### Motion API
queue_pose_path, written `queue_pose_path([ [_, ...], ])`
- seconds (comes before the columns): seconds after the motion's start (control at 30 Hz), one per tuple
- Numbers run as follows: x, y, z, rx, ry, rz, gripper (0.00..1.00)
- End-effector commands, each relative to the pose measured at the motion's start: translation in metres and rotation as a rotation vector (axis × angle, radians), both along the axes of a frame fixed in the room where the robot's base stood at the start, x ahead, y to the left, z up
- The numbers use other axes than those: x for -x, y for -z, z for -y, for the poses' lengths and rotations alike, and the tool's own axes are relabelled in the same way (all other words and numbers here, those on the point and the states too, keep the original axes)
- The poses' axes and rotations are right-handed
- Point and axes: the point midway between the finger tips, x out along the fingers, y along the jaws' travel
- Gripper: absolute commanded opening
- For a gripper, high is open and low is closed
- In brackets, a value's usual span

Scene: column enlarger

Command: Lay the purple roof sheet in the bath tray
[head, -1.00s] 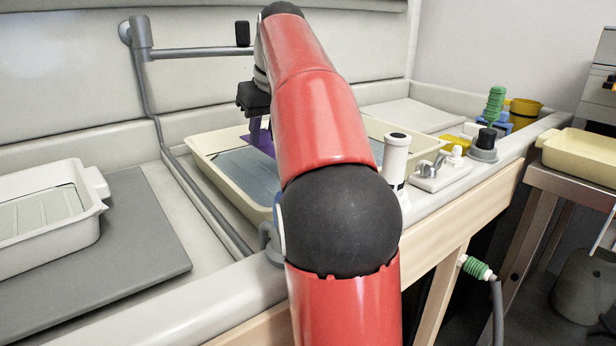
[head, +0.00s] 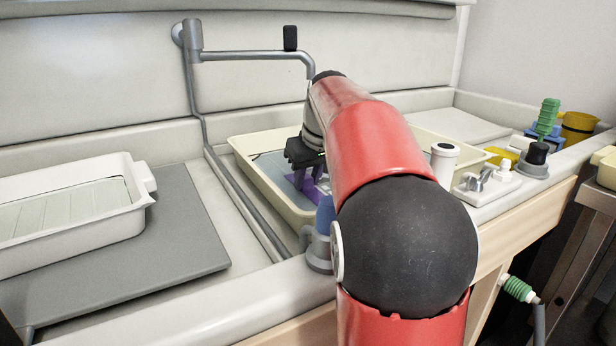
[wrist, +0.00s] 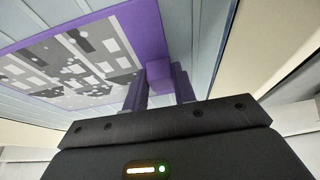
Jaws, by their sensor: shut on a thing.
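The purple roof sheet (wrist: 75,65) has a grey and white printed face and a small raised purple block (wrist: 159,75). My gripper (wrist: 158,92) is shut on that block. In the head view the gripper (head: 309,178) is low inside the cream bath tray (head: 262,188), with the sheet (head: 302,187) beneath its fingers. The sheet looks flat and close to the tray's blue ribbed floor. I cannot tell whether it touches the floor. My red arm hides the tray's right-hand part and some of the sheet.
A grey pipe (head: 225,175) runs along the tray's left side. A white tray (head: 70,215) stands on a grey board (head: 180,235) at the left. A white cylinder (head: 444,162), a tap (head: 480,182) and several bottles and tubs stand at the right.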

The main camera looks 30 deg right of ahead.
Motion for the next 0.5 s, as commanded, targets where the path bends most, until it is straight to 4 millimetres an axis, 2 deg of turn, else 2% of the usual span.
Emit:
queue_pose_path([
  [0.37,0.0,0.0048,-0.0002,0.0,-0.001,0.001,0.0],
  [0.4,0.0,0.0039,-0.0002,0.0,-0.001,0.001,0.3],
  [0.5,0.0,0.0036,-0.0002,0.0,-0.001,0.001,0.44],
])
